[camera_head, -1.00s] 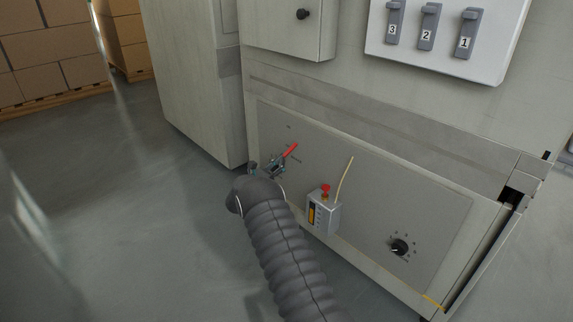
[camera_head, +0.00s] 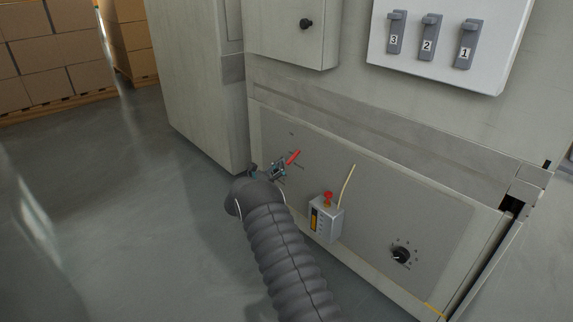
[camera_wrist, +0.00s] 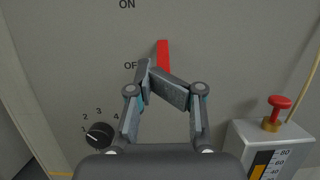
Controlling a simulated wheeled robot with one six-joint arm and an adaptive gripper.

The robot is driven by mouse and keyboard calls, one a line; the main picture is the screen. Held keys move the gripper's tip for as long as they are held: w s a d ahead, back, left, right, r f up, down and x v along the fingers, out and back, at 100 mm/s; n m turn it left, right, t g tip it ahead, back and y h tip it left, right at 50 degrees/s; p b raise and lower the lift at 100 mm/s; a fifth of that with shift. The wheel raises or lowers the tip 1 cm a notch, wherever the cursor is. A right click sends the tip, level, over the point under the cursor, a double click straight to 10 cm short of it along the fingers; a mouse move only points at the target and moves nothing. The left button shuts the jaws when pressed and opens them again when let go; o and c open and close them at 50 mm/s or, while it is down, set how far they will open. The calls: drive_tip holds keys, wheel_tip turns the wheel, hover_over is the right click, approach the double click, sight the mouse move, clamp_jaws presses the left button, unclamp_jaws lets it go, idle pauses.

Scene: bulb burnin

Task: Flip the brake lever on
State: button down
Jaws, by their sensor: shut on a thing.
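The red brake lever (camera_wrist: 163,54) stands out from the grey panel beside the OFF label (camera_wrist: 130,65), with the ON label (camera_wrist: 127,4) higher up. In the head view the lever (camera_head: 294,157) shows as a red bar just beyond my gripper (camera_head: 281,169). In the wrist view my gripper (camera_wrist: 153,70) has its fingertips drawn together at the lower part of the lever. It is shut on the lever. The fingers hide the lever's base, and the exact contact is hard to see.
A grey box with a red button (camera_head: 326,217) and a thin yellow rod stand right of the lever. A black dial (camera_head: 401,255) sits further right. Numbered switches (camera_head: 430,36) are on a white panel above. Stacked cartons (camera_head: 50,50) are far left. The floor at left is clear.

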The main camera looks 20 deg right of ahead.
idle(0.5)
drive_tip(key=s+a+f+b, duration=0.2)
drive_tip(key=a+f, duration=0.3)
drive_tip(key=f, duration=0.5)
drive_tip(key=shift+f+b, duration=0.2)
drive_tip(key=shift+b, duration=0.55)
drive_tip(key=c, duration=1.9)
unclamp_jaws()
drive_tip(key=shift+d, duration=0.1)
